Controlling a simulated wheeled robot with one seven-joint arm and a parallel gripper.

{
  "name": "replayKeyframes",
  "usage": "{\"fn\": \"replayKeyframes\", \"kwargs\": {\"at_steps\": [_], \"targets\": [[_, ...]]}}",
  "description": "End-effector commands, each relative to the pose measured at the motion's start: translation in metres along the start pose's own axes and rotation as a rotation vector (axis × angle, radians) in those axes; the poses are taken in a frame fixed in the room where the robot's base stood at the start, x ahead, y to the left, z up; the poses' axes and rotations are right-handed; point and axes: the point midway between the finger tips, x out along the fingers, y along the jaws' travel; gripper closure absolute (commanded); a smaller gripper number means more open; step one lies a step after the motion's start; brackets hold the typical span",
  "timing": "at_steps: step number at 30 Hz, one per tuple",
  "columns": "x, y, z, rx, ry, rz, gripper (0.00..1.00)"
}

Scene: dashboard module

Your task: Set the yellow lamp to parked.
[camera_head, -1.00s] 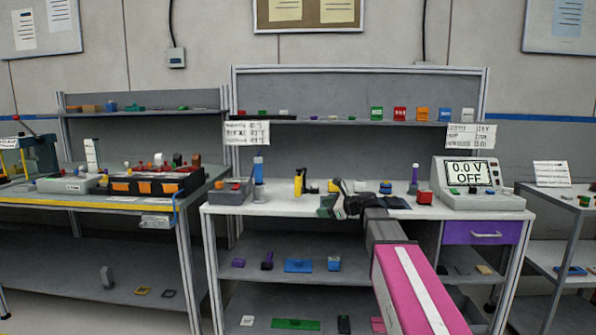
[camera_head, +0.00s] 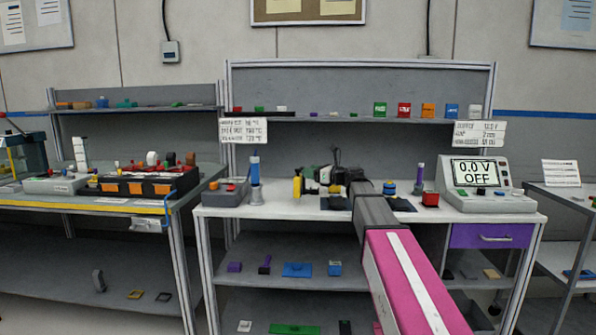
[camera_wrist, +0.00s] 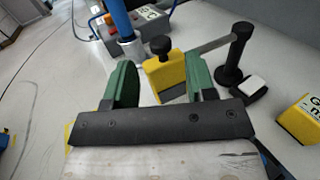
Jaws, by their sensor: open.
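A yellow block with a black knob on top (camera_wrist: 170,82), which I take to be the yellow lamp, shows in the wrist view. A grey bar runs from it to a black post (camera_wrist: 232,65) at the right. My gripper (camera_wrist: 158,78) is open. Its green fingers stand to the left and right of the yellow block; contact cannot be told. In the head view the yellow piece (camera_head: 298,188) stands on the white bench, left of my gripper (camera_head: 316,178). My wrist hides part of the bench there.
A blue cylinder on a grey base (camera_head: 255,180) and a grey box with buttons (camera_head: 225,192) stand to the left. Another yellow block with a label (camera_wrist: 302,118) lies at the right of the wrist view.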

Motion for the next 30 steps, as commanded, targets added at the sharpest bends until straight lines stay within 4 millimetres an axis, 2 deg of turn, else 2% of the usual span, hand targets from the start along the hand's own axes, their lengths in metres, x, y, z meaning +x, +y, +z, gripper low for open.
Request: {"fn": "replayKeyframes", "kwargs": {"at_steps": [1,3,9,15,23,24,28,29,30], "targets": [[0.012,-0.001,0.000,-0.001,0.001,0.003,0.49],[0.024,-0.002,0.000,-0.001,0.001,0.002,0.49],[0.051,-0.001,0.000,-0.002,0.001,0.001,0.49],[0.062,0.000,0.000,-0.002,0.001,0.001,0.49],[0.063,0.000,0.000,-0.002,0.001,0.000,0.49],[0.063,0.000,0.000,-0.002,0.001,0.000,0.52],[0.063,0.000,0.000,-0.002,0.001,0.000,0.95],[0.063,0.000,0.000,-0.002,0.001,0.000,1.00],[0.063,0.000,0.000,-0.002,0.001,0.000,1.00]]}}
